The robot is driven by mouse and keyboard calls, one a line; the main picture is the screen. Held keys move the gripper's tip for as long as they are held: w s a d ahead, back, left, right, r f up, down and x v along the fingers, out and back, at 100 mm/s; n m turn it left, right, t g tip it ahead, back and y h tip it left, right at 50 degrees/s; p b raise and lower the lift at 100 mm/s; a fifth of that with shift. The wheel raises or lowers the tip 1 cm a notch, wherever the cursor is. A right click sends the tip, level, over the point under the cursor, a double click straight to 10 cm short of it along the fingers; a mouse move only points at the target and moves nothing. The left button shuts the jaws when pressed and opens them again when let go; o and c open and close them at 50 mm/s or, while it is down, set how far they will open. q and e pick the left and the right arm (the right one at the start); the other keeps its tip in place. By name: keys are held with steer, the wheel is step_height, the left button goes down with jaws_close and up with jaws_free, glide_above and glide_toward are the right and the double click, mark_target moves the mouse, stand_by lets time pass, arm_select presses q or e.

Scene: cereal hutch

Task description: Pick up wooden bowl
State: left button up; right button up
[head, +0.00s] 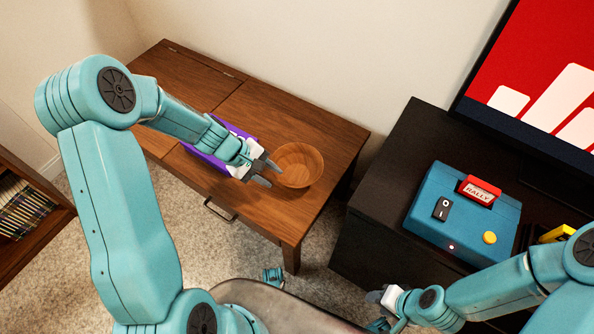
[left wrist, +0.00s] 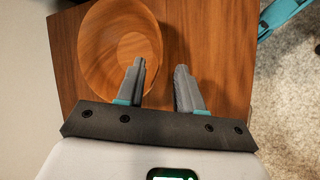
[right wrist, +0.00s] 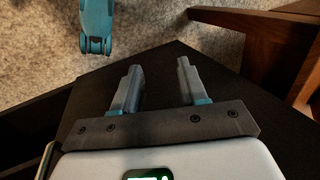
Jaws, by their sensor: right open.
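The wooden bowl (head: 300,160) stands upright on the right part of the brown wooden table (head: 335,135). It also shows at the upper left of the left wrist view (left wrist: 100,45) and looks empty. My left gripper (head: 268,174) is open beside the bowl's near-left rim. In the left wrist view its left finger overlaps the bowl's edge, and the space between the fingers (left wrist: 160,80) shows bare table. I cannot tell whether the finger touches the bowl. My right gripper (head: 377,310) is open and empty, low near the black cabinet; its fingers show in the right wrist view (right wrist: 158,75).
A purple object (head: 205,158) lies on the table, partly hidden behind my left arm. A black cabinet (head: 415,135) at right bears a blue box (head: 455,220) with a switch and a yellow button. A bookshelf (head: 35,225) stands at far left. Carpet separates table and cabinet.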

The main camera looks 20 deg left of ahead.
mark_target(277, 177)
arm_select(q)
steer(key=x, duration=0.1)
steer(key=b+x, duration=0.1)
steer(key=x, duration=0.2)
steer(key=shift+w+d+f+b, duration=0.1)
steer(key=shift+w+f+b, duration=0.2)
steer(key=shift+w, duration=0.05)
steer(key=shift+r, duration=0.1)
steer(key=shift+c, duration=0.4)
jaws_close()
steer(key=shift+r, duration=0.15)
